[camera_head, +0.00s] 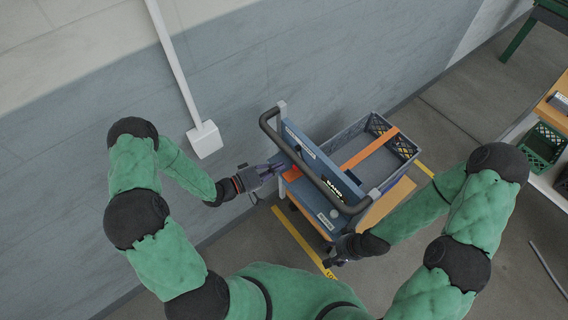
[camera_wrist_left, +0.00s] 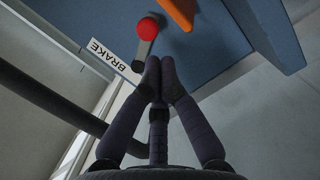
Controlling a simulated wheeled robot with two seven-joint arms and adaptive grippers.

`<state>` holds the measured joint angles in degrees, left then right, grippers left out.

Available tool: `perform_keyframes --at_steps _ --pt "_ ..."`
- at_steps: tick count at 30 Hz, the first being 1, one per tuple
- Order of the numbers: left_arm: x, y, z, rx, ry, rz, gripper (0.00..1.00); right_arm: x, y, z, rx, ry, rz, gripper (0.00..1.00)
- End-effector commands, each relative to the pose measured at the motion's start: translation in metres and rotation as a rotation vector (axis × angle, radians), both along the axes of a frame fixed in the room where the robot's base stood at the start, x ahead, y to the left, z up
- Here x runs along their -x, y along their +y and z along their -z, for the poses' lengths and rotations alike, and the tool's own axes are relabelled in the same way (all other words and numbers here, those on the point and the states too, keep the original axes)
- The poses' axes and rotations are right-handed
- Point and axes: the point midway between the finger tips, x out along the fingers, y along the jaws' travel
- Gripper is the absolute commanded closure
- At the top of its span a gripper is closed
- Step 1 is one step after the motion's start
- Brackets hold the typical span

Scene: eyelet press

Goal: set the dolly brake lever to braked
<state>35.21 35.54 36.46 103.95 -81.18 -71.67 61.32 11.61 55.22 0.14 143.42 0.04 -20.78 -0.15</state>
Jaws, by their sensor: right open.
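The dolly (camera_head: 322,208) stands by the wall, with a blue deck and a dark push handle (camera_head: 315,178). In the left wrist view the brake lever shows a red round knob (camera_wrist_left: 150,27) on a short grey stem (camera_wrist_left: 143,52). A white label reading BRAKE (camera_wrist_left: 108,57) is beside it on the blue surface. My left gripper (camera_head: 279,167) is at the dolly's left side; in its wrist view the fingertips (camera_wrist_left: 160,66) are together, close to the stem. I cannot tell whether they touch it. My right gripper (camera_head: 334,261) is open near the dolly's front edge.
A grey crate (camera_head: 402,145) with an orange strip (camera_head: 368,150) is on the dolly's far side. A table with a green crate (camera_head: 541,147) is at the right. Yellow floor lines (camera_head: 300,240) run beside the dolly.

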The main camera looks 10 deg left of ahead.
Motion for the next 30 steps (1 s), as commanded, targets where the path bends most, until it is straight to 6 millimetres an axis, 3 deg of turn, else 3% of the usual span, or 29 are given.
perform_keyframes --at_steps 6,13,30 --pt "0.03 0.035 -0.002 0.0 0.001 -0.007 1.0 0.0 0.0 0.0 0.0 0.0 0.0 0.39" --pt "0.052 0.058 -0.004 -0.001 0.0 -0.003 1.0 0.0 0.0 0.0 0.0 0.0 0.0 0.39" --pt "0.061 0.066 -0.005 -0.001 0.001 0.0 1.0 0.0 0.0 0.0 0.0 0.0 0.0 0.39"
